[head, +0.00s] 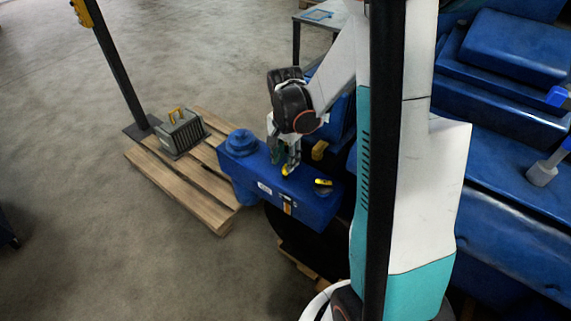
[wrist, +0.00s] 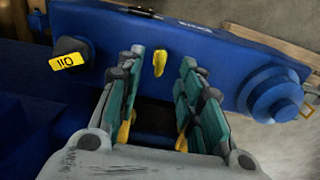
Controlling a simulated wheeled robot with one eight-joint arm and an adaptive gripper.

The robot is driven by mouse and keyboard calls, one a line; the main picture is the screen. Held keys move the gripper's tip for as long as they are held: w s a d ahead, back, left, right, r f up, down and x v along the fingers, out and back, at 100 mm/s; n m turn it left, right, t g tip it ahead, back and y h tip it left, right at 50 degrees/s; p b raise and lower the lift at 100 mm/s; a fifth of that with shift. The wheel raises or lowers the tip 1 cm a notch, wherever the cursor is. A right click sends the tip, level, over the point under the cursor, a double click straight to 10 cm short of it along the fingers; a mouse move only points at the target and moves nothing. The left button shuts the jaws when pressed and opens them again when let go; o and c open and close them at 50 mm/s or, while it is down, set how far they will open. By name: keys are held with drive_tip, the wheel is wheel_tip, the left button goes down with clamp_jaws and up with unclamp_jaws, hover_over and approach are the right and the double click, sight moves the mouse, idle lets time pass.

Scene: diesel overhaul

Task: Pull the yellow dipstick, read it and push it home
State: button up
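The yellow dipstick handle (wrist: 159,62) stands out from the top of a blue engine block (wrist: 215,62). In the wrist view it lies midway between the two fingertips, touching neither. My gripper (wrist: 163,58) is open, with a clear gap between its green-padded fingers. In the head view my gripper (head: 283,163) points down over the blue block (head: 312,205), and the yellow handle (head: 285,170) shows at its tips. The dipstick's stem and any marks on it are hidden.
A round blue housing (wrist: 273,92) is at the block's other end. A wooden pallet (head: 180,192) bears a grey box (head: 181,134) and a post. Open floor lies to the left.

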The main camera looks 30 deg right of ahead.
wheel_tip(320, 180, up, 8)
idle(0.4)
idle(0.4)
drive_tip(key=s+a+r+n+t+b, duration=0.3)
drive_tip(key=a+r+n+t+b, duration=0.15)
drive_tip(key=a+n, duration=0.4)
drive_tip(key=s+a+f+n+t+b, duration=0.1)
drive_tip(key=s+a+f+n+b, duration=0.1)
drive_tip(key=s, duration=0.3)
drive_tip(key=s+a+f+n+t+b, duration=0.1)
drive_tip(key=s+a+f+n+b, duration=0.2)
drive_tip(key=s+f+b, duration=0.1)
drive_tip(key=shift+s+a+b, duration=0.35)
drive_tip(key=shift+s+b, duration=0.15)
drive_tip(key=shift+b, duration=0.1)
drive_tip(key=shift+n+t, duration=0.25)
